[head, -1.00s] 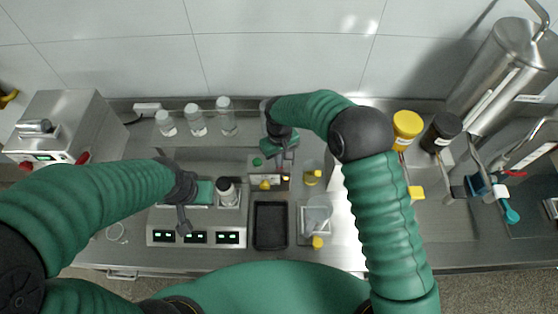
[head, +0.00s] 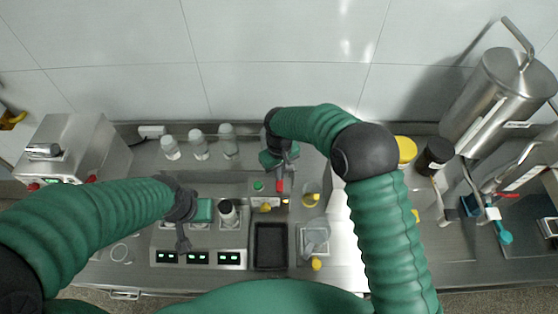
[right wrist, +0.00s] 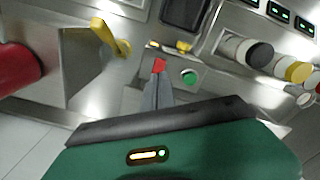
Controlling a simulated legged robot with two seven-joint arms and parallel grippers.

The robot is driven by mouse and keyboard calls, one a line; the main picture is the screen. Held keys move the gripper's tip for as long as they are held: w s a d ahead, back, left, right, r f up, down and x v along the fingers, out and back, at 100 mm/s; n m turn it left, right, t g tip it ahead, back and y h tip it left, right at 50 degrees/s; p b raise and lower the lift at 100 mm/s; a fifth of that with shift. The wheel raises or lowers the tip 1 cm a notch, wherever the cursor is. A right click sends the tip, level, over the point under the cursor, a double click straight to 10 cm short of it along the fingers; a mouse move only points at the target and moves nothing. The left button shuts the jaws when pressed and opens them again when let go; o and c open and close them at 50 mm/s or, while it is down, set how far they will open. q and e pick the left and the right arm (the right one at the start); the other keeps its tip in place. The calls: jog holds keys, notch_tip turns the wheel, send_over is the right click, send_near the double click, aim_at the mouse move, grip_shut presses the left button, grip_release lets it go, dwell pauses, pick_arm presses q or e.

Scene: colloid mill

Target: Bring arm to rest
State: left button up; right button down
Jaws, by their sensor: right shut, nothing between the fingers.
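My right arm comes in from the right in the head view and bends down over the back of the bench. Its gripper (head: 281,176) is above a small control box with a green button (head: 258,186). In the right wrist view its slim grey fingers (right wrist: 157,88) are together and empty. A red piece shows at their tips beside the green button (right wrist: 189,76); I cannot tell whether they touch it. My left gripper (head: 183,240) hangs over the left part of a stirrer unit (head: 202,240); its jaw opening is not clear.
Several clear bottles (head: 198,146) stand at the back left. A black tray (head: 271,224) lies front centre. Yellow-lidded and black-lidded jars (head: 436,156) stand right of my arm, beside a tall steel mill (head: 505,88). A steel machine (head: 72,145) stands far left.

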jog(key=shift+s+d+f+b, duration=0.1)
jog(key=shift+d+b, duration=0.15)
jog(key=shift+b, duration=0.05)
jog(key=s+d+f+m+t+b, duration=0.1)
jog(key=s+d+f+m+b, duration=0.1)
jog(key=s+d+b, duration=0.5)
jog(key=s+d+f+m+t+b, duration=0.1)
jog(key=s+d+f+m+b, duration=0.2)
jog(key=s+d+b, duration=0.5)
jog(key=s+d+m, duration=0.1)
jog(key=s+d, duration=0.2)
jog(key=d, duration=0.1)
jog(key=shift+s+f+t, duration=0.3)
jog(key=shift+s+f, duration=0.05)
jog(key=shift+s+d, duration=0.1)
jog(key=shift+d, duration=0.2)
